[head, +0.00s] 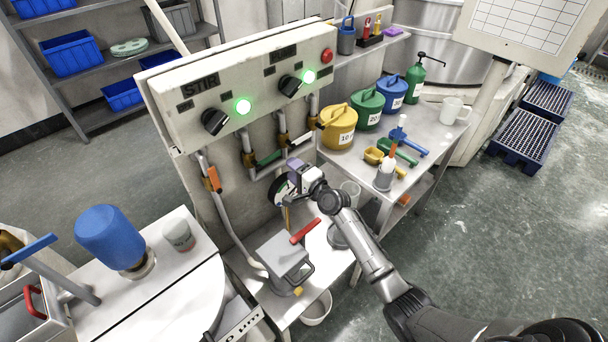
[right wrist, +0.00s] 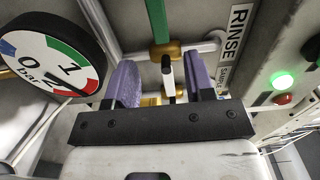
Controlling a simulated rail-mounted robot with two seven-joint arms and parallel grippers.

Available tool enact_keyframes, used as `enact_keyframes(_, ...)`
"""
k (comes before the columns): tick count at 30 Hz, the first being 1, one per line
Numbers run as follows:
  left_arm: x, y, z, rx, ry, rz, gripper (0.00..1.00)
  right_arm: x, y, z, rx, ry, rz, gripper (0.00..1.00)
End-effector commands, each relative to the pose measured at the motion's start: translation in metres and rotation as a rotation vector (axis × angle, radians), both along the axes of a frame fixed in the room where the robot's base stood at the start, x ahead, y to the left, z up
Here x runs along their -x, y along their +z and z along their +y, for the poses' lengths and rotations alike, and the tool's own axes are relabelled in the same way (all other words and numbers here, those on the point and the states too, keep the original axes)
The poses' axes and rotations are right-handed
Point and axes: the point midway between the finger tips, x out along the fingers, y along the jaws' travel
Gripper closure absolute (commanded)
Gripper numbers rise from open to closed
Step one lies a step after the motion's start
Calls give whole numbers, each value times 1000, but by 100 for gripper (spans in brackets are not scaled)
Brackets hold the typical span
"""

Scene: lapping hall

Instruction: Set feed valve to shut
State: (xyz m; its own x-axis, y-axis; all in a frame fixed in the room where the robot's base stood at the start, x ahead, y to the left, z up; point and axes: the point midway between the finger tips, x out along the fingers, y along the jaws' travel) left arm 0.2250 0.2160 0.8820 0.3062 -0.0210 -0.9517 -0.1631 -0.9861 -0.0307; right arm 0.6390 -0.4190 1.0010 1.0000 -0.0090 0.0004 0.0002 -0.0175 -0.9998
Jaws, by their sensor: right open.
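No label reading "feed" can be made out. Valves with handles sit on the pipes below the control panel: an orange-handled one (head: 212,179) at the left and a green-handled one (head: 268,159) in the middle. My right gripper (head: 291,170) is at the pipework beside the round gauge, which it partly hides. In the right wrist view the gripper (right wrist: 164,85) is open, its purple pads apart. A small white-and-black stem (right wrist: 168,75) on a brass fitting shows between the pads, not gripped. A green handle (right wrist: 157,18) stands beyond it. My left gripper is not in view.
A gauge (right wrist: 55,58) is close to the left pad, and a RINSE label (right wrist: 237,45) is at the right. The control panel (head: 240,90) overhangs the pipes.

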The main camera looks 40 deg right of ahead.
Motion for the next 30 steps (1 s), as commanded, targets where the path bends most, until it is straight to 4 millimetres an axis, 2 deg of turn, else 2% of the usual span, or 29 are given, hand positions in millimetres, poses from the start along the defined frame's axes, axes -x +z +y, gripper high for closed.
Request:
enact_keyframes(1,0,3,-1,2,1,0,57,9,0,1,0,1,2,51)
enact_keyframes(6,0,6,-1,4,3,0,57,31,0,1,0,1,1,51)
enact_keyframes(12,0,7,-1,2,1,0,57,44,-1,1,0,1,1,51)
enact_keyframes(30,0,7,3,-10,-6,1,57,46,0,1,0,1,1,51)
